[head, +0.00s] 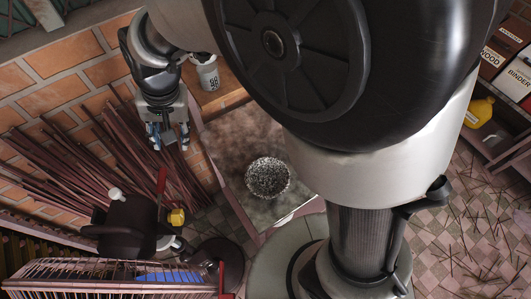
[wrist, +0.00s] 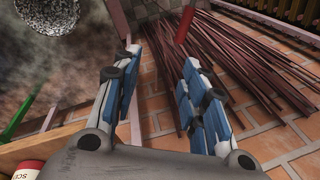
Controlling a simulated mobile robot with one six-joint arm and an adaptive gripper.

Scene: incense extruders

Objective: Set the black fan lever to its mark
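My gripper (head: 168,140) is open and empty, with its fingers pointing down at the upper left of the head view. In the wrist view its two blue-padded fingers (wrist: 163,62) stand apart with nothing between them. I cannot pick out a black fan lever for certain in either view. A black machine body (head: 130,222) with white knobs stands below my gripper in the head view. A red upright bar (head: 160,183) rises beside it. A red bar also shows beyond my fingertips in the wrist view (wrist: 185,24). No contact shows.
Dark incense sticks (head: 75,160) lean along the brick wall. A speckled round bowl (head: 267,178) sits on the grey slab. A wire rack (head: 60,268) stands at the lower left. A white jar (head: 207,75) is on a wooden ledge. A yellow jug (head: 479,112) is at right.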

